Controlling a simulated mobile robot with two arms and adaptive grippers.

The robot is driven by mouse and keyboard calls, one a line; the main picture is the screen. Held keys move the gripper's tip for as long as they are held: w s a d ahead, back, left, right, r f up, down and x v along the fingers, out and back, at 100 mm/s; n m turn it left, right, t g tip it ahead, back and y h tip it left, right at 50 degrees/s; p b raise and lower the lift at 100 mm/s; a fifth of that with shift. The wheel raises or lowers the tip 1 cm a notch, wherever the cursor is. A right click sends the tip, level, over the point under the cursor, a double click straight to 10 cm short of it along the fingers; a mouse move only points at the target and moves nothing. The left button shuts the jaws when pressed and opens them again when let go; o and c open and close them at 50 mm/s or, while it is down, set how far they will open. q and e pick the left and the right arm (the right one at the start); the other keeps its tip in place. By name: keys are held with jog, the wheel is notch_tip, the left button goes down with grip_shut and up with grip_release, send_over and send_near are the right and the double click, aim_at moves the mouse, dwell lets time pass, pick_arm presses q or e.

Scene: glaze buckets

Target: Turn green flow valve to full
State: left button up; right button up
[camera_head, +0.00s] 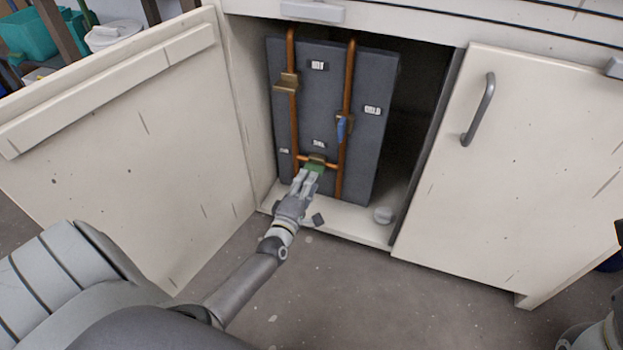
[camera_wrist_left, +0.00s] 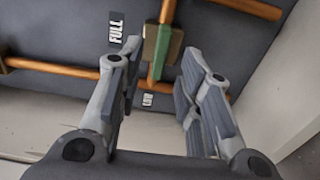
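The green flow valve handle (camera_head: 315,168) sits on the short cross pipe low on the dark panel inside the open cabinet. In the left wrist view, the handle (camera_wrist_left: 171,56) is beside a brass valve body, with its lower end close to the LOW label (camera_wrist_left: 148,100). The FULL label (camera_wrist_left: 116,28) is to its left, partly beside a finger. My left gripper (camera_head: 306,181) is open at the handle. In the wrist view, its fingers (camera_wrist_left: 160,58) are apart, with the handle between the tips; contact cannot be told. My right gripper is not in view.
Two copper pipes run up the panel (camera_head: 320,105), one with a brown handle (camera_head: 287,84) and one with a blue handle (camera_head: 341,127). The open cabinet door (camera_head: 130,140) is on the left. A closed door (camera_head: 530,150) is on the right. A grey knob (camera_head: 382,215) is on the sill.

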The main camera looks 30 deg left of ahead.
aim_at(314, 170)
pick_arm(q)
jog(key=shift+b+x, duration=0.6)
jog(key=shift+x, duration=1.5)
jog(key=shift+c, duration=0.5)
grip_shut()
